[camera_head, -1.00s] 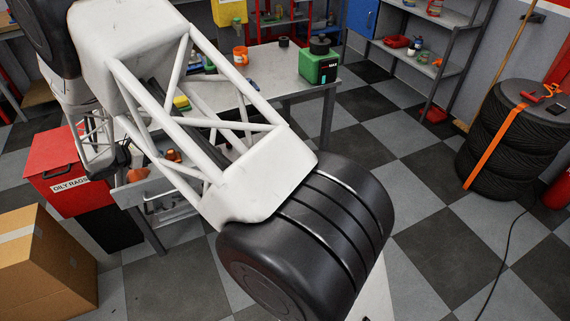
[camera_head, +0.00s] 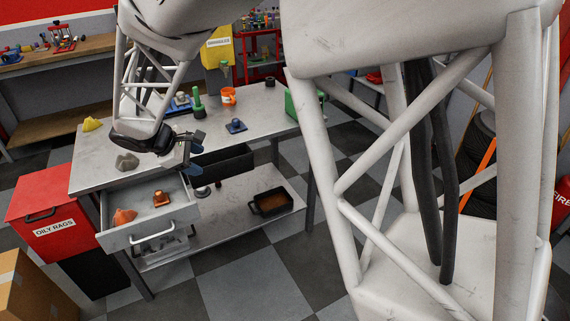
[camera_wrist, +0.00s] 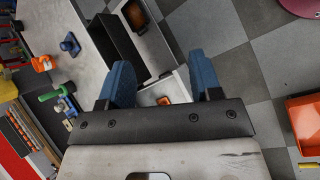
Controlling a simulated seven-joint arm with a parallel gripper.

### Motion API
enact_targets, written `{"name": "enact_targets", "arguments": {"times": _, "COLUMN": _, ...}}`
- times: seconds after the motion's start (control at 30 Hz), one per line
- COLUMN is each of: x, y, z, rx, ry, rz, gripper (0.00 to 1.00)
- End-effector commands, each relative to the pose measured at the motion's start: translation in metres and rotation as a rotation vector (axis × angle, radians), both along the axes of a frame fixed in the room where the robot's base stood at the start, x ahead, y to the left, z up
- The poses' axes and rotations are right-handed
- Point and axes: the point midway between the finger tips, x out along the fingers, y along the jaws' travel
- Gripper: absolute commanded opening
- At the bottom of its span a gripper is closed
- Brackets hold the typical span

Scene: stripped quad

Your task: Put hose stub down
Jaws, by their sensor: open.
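I cannot surely tell which thing is the hose stub; a short black cylinder (camera_head: 270,82) stands at the back right of the grey workbench (camera_head: 97,178). My gripper (camera_head: 190,155) is over the bench's front edge, by the open light drawer (camera_head: 180,212). In the wrist view its two blue fingers (camera_wrist: 161,72) are spread wide with nothing between them. The drawer holds an orange cone (camera_head: 124,217) and an orange-brown piece (camera_head: 161,198). The piece also shows below the fingers in the wrist view (camera_wrist: 163,100).
The bench top carries a grey lump (camera_head: 127,161), a yellow piece (camera_head: 91,124), an orange cup (camera_head: 228,96) and a blue piece (camera_head: 236,126). A black tray (camera_head: 271,204) sits on the lower shelf.

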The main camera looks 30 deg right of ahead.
Motion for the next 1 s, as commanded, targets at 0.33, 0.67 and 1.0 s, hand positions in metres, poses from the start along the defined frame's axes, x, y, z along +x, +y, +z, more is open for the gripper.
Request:
{"name": "enact_targets", "arguments": {"times": 0.33, "x": -0.084, "y": -0.041, "z": 0.049, "rx": 0.192, "ry": -0.126, "rz": -0.247, "gripper": 0.59}}
{"name": "enact_targets", "arguments": {"times": 0.67, "x": -0.165, "y": -0.065, "z": 0.072, "rx": 0.367, "ry": -0.234, "rz": -0.48, "gripper": 0.59}}
{"name": "enact_targets", "arguments": {"times": 1.0, "x": -0.245, "y": -0.076, "z": 0.084, "rx": 0.551, "ry": -0.349, "rz": -0.716, "gripper": 0.59}}
